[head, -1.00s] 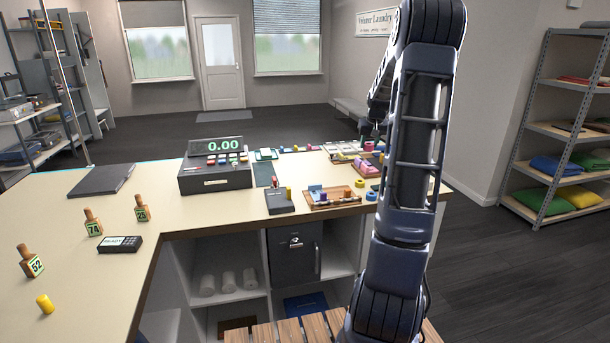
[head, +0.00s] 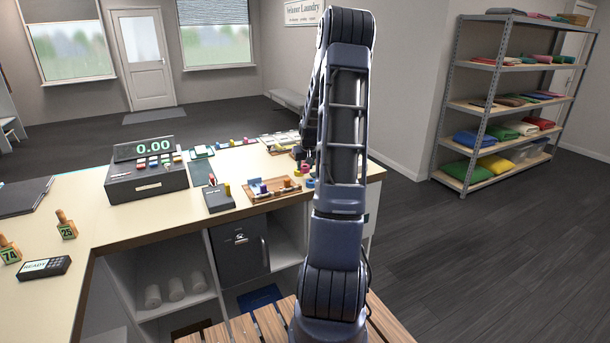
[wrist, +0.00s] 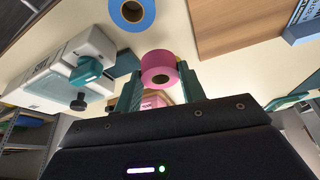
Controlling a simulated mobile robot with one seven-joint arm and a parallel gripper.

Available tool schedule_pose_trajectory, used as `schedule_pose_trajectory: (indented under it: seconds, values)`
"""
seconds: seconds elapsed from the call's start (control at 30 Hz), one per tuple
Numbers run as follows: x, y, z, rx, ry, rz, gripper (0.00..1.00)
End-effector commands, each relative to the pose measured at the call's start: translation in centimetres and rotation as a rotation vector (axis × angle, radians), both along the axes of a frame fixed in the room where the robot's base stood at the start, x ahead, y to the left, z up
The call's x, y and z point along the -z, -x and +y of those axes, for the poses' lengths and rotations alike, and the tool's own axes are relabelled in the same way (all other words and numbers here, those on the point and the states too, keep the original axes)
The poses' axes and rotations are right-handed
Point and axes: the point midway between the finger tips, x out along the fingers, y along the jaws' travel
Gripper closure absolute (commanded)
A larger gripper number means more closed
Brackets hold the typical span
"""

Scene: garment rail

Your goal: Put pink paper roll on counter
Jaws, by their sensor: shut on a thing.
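A blue roll (wrist: 132,12) and a white machine (wrist: 65,65) are near the roll in the wrist view. The counter also holds a till (head: 147,180), a wooden tray (head: 272,196) and a card reader (head: 43,267). A shelf (head: 470,105) stands right. The floor between is clear.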

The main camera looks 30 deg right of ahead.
Motion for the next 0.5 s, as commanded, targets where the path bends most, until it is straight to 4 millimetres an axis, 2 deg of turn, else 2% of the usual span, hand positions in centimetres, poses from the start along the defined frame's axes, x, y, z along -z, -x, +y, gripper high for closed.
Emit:
schedule_pose_trajectory:
  seconds: [0.17,0.33,0.5]
  values:
    - [1.4,0.0,0.0,-0.001,0.000,0.001,0.85]
    - [3.7,0.0,0.1,-0.001,-0.001,0.002,0.85]
    - [4.3,0.0,0.1,0.000,0.000,-0.001,0.85]
